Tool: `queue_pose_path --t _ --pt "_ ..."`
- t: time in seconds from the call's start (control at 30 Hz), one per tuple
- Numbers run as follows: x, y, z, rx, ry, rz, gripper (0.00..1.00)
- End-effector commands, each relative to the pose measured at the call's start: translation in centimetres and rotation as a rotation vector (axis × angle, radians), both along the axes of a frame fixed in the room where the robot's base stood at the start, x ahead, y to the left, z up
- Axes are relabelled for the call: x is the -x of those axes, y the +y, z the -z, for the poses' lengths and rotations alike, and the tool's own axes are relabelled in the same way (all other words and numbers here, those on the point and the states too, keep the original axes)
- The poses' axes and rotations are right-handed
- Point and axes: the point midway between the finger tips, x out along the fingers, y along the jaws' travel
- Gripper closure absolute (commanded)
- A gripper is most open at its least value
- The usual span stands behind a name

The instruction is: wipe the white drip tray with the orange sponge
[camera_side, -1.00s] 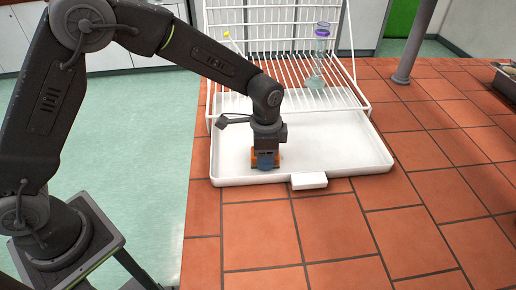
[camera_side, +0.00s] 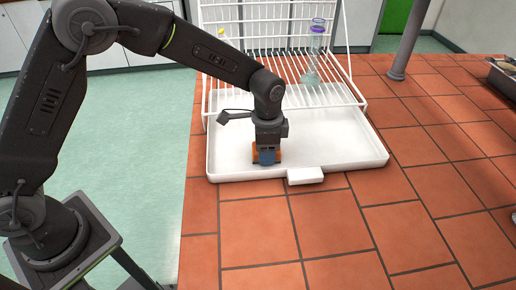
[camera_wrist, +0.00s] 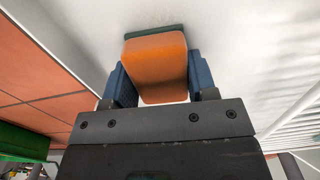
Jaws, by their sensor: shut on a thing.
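The white drip tray (camera_side: 335,150) lies flat on the tiled bench in the side view, with a small lip at its front edge. My gripper (camera_side: 267,157) points down over the tray's front left part. It is shut on the orange sponge (camera_side: 253,153), mostly hidden behind the fingers there. In the wrist view the sponge (camera_wrist: 156,62) sits between the blue fingers, with a dark green layer at its far edge. The sponge is at the tray surface (camera_wrist: 240,50); whether it presses on it I cannot tell. Faint speckles show on the tray just beyond the sponge.
A white wire rack (camera_side: 285,68) stands over the back of the tray. A glass vessel with a purple collar (camera_side: 313,50) stands in it, with something yellow at its left. A grey post (camera_side: 407,40) rises behind. The tiles right of the tray (camera_side: 440,150) are clear.

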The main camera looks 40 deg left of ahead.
Motion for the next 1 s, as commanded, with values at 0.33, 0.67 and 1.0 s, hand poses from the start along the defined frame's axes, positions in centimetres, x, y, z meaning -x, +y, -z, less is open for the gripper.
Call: queue_pose_path --t 0.33,0.67,1.0 --pt "1.7 1.7 0.1 0.0 0.001 -0.001 0.7" --pt "2.3 2.3 -2.9 0.0 -0.001 0.0 0.7" --pt "2.3 2.2 -6.0 0.001 -0.003 0.0 0.7"
